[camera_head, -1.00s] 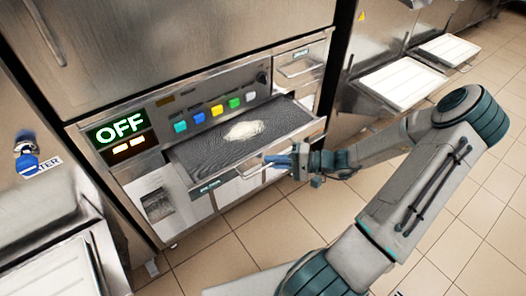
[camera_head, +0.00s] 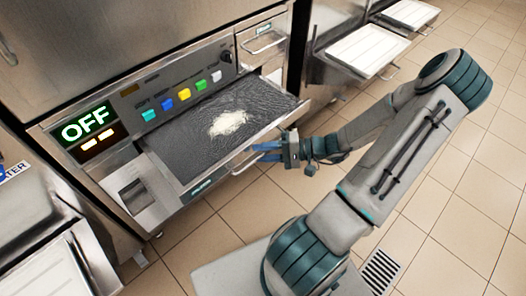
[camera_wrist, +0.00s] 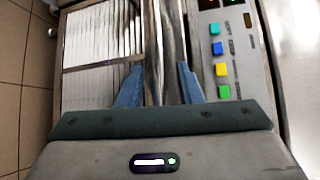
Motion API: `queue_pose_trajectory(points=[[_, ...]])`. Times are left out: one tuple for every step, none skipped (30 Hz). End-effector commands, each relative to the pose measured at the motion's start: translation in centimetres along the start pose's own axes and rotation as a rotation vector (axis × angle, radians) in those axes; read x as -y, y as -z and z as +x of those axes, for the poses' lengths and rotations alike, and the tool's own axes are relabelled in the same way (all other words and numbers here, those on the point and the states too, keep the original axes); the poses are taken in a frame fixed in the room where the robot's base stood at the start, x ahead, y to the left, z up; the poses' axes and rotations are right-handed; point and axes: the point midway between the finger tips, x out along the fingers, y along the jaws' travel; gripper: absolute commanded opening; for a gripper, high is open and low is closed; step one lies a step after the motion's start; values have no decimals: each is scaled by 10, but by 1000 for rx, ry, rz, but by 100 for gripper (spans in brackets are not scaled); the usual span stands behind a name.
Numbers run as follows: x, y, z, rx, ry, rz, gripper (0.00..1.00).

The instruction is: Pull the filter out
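The filter is a wide drawer with a dark mesh bed (camera_head: 195,145) and a pale heap (camera_head: 229,122) on it. In the head view it sticks out of the machine's front below the colored buttons. A thin metal handle bar (camera_head: 243,162) runs along its front edge. My gripper (camera_head: 267,152) is at the right part of this handle. In the wrist view my gripper (camera_wrist: 159,72) has its two blue fingers apart, with metal bars between and beyond them. Contact between fingers and handle cannot be made out.
The machine's panel shows a green OFF display (camera_head: 89,123) and colored buttons (camera_head: 183,94). A smaller drawer (camera_head: 262,40) is at upper right of the filter. White trays (camera_head: 367,50) stick out at the right. The tiled floor (camera_head: 230,215) in front is free.

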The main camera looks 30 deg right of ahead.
Motion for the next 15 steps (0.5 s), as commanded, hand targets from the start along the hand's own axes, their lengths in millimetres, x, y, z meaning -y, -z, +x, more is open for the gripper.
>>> queue_pose_trajectory(points=[[0, 0, 1, 2, 0, 0, 33], [0, 0, 1, 2, 0, 0, 33], [0, 0, 1, 2, 0, 0, 33], [0, 0, 1, 2, 0, 0, 33], [0, 0, 1, 2, 0, 0, 33], [0, 0, 0, 2, 0, 0, 33], [0, 0, -1, 1, 0, -1, 33], [0, 0, -2, 1, -1, -1, 33], [0, 0, -6, 0, -1, -1, 33], [1, 0, -9, -1, -1, -1, 33], [1, 1, -14, -2, -1, -2, 33], [1, 1, -20, -3, -3, -3, 33], [1, 1, -26, -3, -2, -2, 33], [1, 1, -32, -3, -3, -1, 33], [1, 1, -42, -4, -2, -1, 33]])
